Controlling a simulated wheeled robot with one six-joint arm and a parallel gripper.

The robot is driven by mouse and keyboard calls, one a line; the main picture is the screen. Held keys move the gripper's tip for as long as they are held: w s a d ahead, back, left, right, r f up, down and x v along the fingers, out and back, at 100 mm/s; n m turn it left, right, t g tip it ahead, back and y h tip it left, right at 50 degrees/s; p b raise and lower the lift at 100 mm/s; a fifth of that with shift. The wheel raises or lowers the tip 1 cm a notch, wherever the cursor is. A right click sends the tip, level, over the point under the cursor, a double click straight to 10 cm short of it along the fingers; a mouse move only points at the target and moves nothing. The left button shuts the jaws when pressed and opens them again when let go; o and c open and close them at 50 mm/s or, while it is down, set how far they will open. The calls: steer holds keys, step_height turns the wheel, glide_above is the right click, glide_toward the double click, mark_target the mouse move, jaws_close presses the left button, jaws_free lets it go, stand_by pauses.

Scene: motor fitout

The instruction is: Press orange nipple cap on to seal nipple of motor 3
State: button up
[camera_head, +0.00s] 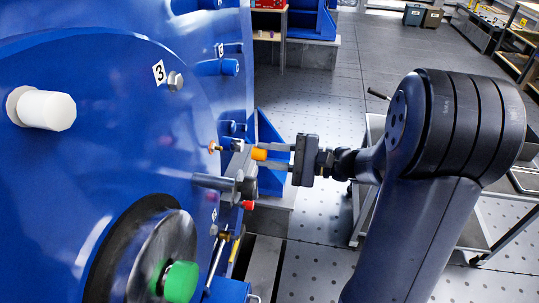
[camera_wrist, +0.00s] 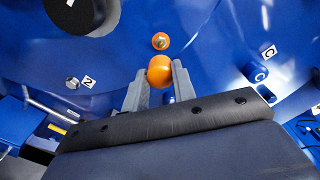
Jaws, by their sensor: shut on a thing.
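The blue motor (camera_head: 110,120) fills the left of the head view and carries a plate marked 3 (camera_head: 159,72). My gripper (camera_head: 256,155) is shut on an orange cap (camera_head: 260,154). In the wrist view the round orange cap (camera_wrist: 159,71) sits between the fingertips of my gripper (camera_wrist: 158,80). A small orange-and-brass fitting, seemingly the nipple (camera_head: 214,147), stands out from the motor face left of the cap. A small round orange part (camera_wrist: 160,41) shows just beyond the cap in the wrist view. The cap appears apart from it.
A grey cylindrical fitting (camera_head: 222,184) and a red-tipped fitting (camera_head: 247,205) stick out just below my gripper. A white knob (camera_head: 45,110) and a green cap (camera_head: 181,282) are also on the motor. A cart (camera_head: 480,232) stands behind my arm.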

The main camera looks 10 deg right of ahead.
steer(key=shift+b+x, duration=0.3)
steer(key=shift+x, duration=2.6)
steer(key=shift+b, duration=0.5)
steer(key=shift+b+x, duration=0.4)
steer(key=shift+x, duration=1.15)
steer(key=o, duration=1)
steer(key=shift+o, duration=0.2)
steer(key=v, duration=1)
steer(key=shift+s+d+r, duration=0.1)
steer(key=shift+d, duration=0.3)
